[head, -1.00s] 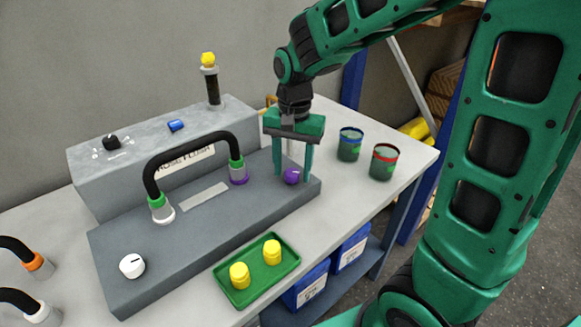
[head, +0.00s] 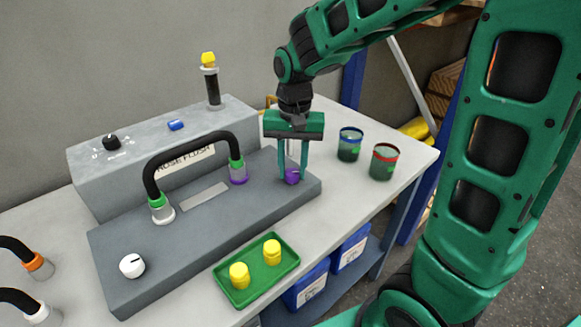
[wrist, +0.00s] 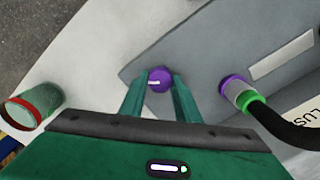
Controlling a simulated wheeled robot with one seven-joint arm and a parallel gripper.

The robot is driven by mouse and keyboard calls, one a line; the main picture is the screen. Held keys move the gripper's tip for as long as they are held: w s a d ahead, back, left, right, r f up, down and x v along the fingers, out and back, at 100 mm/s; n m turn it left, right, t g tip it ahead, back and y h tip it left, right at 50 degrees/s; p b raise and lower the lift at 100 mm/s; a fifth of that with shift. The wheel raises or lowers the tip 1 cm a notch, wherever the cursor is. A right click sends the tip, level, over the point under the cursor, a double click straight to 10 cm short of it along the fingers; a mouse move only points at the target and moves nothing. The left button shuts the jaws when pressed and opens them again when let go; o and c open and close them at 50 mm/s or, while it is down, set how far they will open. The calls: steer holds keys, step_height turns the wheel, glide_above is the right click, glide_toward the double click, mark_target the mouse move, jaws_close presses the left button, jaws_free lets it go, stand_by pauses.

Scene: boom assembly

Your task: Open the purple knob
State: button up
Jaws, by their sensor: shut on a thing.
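The purple knob (head: 292,176) sits at the right end of the grey base of the hose flush unit. My green gripper (head: 293,178) points down over it, with its two fingers on either side of the knob. In the wrist view the purple knob (wrist: 160,79) lies between the fingertips (wrist: 160,80), and a white line mark shows on its top. The gripper is shut on the knob. The fingers partly hide the knob's sides in the head view.
A black hose (head: 190,147) arches between a purple-ringed port and a white-ringed port, left of my gripper. A white knob (head: 132,266) is at the base's left end. A green tray (head: 257,272) with yellow plugs lies in front. Two cups (head: 384,162) stand at the right.

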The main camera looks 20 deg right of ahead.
mark_target(293, 171)
steer(key=n, duration=0.5)
stand_by(0.6)
steer(key=o, duration=1)
steer(key=shift+o, duration=0.2)
step_height(293, 171, up, 11)
steer(key=shift+d+f, duration=0.1)
